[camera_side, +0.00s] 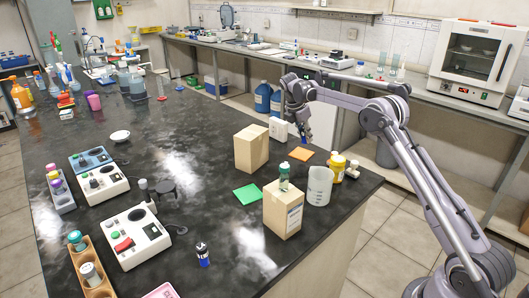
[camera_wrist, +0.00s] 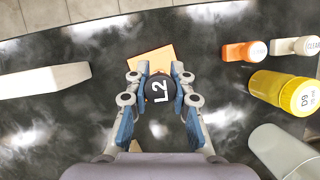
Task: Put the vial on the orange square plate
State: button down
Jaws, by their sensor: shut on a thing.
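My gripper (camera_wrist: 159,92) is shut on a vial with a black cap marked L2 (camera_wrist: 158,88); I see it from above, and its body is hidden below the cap. In the side view my gripper (camera_side: 303,132) is above the bench near the orange square plate (camera_side: 301,154), and the vial is hard to make out between the fingers. In the wrist view the orange plate (camera_wrist: 151,60) shows just beyond the vial and fingers, partly hidden by them. I cannot tell the height of the vial above the plate.
A green square plate (camera_side: 247,194) lies empty. Another dark-capped vial (camera_side: 202,254) stands in front.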

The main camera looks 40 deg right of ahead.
aim_at(303, 143)
jog(key=shift+w+a+f, duration=0.2)
jog(key=shift+w+f, duration=0.05)
jog(key=shift+f, duration=1.95)
jog(key=shift+f, duration=0.2)
jog(key=c, duration=1.2)
grip_release()
jog(key=shift+o, duration=0.2)
jog(key=shift+r, duration=0.15)
